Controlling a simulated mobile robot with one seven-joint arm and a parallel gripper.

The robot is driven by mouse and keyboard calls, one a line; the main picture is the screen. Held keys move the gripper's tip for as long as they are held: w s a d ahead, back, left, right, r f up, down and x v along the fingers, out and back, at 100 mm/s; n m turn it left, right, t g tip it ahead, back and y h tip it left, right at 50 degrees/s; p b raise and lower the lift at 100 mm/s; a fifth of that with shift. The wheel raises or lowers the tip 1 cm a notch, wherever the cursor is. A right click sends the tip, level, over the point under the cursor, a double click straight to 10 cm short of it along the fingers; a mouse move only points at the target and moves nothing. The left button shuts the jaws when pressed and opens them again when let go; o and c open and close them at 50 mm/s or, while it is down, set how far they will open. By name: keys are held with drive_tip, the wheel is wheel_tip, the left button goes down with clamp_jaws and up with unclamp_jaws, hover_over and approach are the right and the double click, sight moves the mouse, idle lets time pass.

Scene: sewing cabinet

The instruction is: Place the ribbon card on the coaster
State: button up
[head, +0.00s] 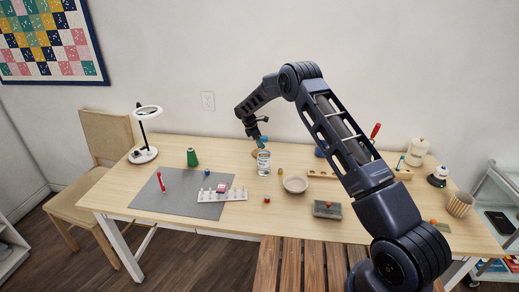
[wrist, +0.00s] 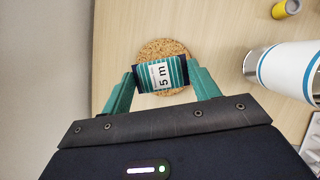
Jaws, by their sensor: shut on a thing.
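The ribbon card (wrist: 171,73) is teal-striped with dark ends and a white label reading "5 m". My gripper (wrist: 160,77) is shut on it, one green finger at each end. The round cork coaster (wrist: 165,46) lies behind the card in the wrist view, showing above and below it. I cannot tell whether the card touches it. In the head view, my gripper (head: 262,140) is low over the back of the table, and the coaster's tan edge (head: 254,153) shows beside a white-and-blue tumbler (head: 263,166). The card is hard to make out there.
The tumbler also stands right of my gripper in the wrist view (wrist: 288,72), with a yellow spool (wrist: 285,8) beyond. A bowl (head: 295,184), a grey box (head: 327,209) and a white rack (head: 222,195) stand nearer the front. A green cone (head: 192,157) is left.

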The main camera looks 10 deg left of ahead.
drive_tip(key=shift+f, duration=2.25)
drive_tip(key=shift+f, duration=0.15)
drive_tip(key=o, duration=0.9)
drive_tip(key=shift+o, duration=0.2)
